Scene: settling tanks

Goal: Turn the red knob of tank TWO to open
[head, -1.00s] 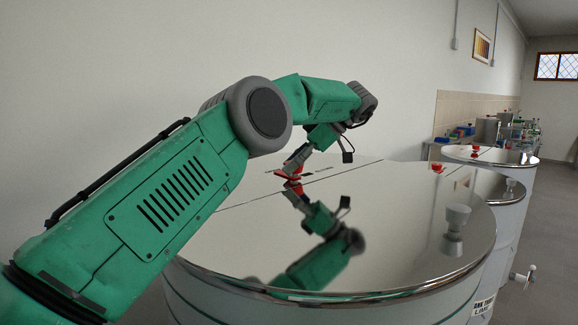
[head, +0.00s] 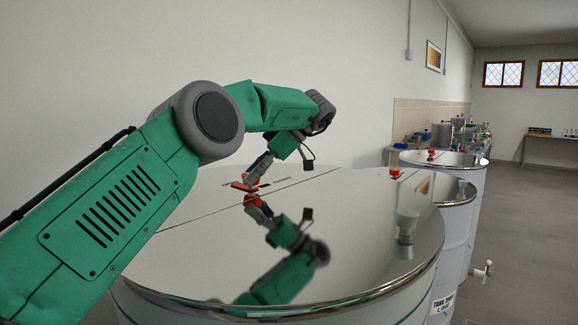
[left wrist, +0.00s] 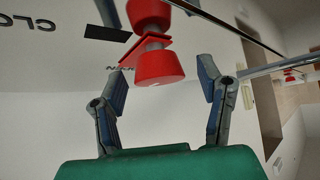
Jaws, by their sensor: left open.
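A red knob (head: 243,186) stands on the mirror-like lid (head: 350,235) of the nearest tank. My left gripper (head: 257,168) is at the knob and partly hides it in the head view. In the left wrist view the gripper (left wrist: 163,84) is open, with one finger on each side of the red knob (left wrist: 158,68). I see no firm grip, and contact is unclear. The lid reflects knob and fingers. Dark lettering starting "CLO" shows beside the knob. The tank's label (head: 443,303) is too small to read surely. My right gripper is not in view.
More lidded tanks stand behind to the right, with red knobs (head: 396,174) and (head: 431,155). A tap (head: 482,270) sticks out low at the right. A pale wall is behind my arm. A cluttered bench stands at the back, with free floor at the right.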

